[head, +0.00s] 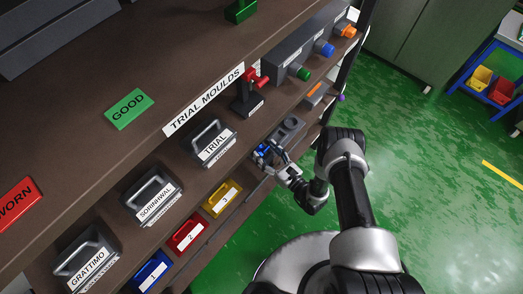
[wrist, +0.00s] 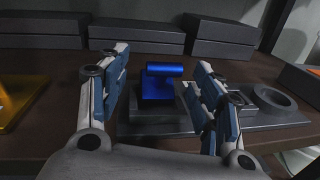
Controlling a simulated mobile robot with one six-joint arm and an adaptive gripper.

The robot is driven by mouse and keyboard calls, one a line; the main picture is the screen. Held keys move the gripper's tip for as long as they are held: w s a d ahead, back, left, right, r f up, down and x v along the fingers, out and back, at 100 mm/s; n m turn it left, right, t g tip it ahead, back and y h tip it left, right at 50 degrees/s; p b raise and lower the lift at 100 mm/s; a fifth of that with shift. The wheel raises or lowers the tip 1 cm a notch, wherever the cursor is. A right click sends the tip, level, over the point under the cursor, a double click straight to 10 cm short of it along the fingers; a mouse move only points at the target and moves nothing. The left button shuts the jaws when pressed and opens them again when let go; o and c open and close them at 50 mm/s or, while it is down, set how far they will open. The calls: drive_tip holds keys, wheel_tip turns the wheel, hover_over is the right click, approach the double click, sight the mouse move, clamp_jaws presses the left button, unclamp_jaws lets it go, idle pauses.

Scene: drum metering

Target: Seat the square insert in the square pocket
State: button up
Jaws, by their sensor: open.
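The blue square insert (wrist: 158,90), with a cylinder grip across its top, shows upright between my fingers in the wrist view. In the head view its blue (head: 261,150) is partly covered by my gripper (head: 272,154). My gripper (wrist: 163,78) is open, one finger on each side of the insert, with gaps visible. The insert is at the square pocket (wrist: 156,116) of a grey fixture, which also shows in the head view (head: 289,127). I cannot tell how deep the insert sits; its lower edge meets the dark pocket area.
A round ring socket (wrist: 274,99) is right of my fingers on the fixture. Grey blocks (wrist: 145,37) line the back. Yellow (head: 222,198), red (head: 187,234) and blue (head: 151,271) bins line the shelf's front. A red-handled clamp (head: 250,91) stands behind.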

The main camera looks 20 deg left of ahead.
drive_tip(key=shift+x, duration=0.85)
drive_tip(key=shift+c, duration=0.2)
drive_tip(key=c, duration=1.3)
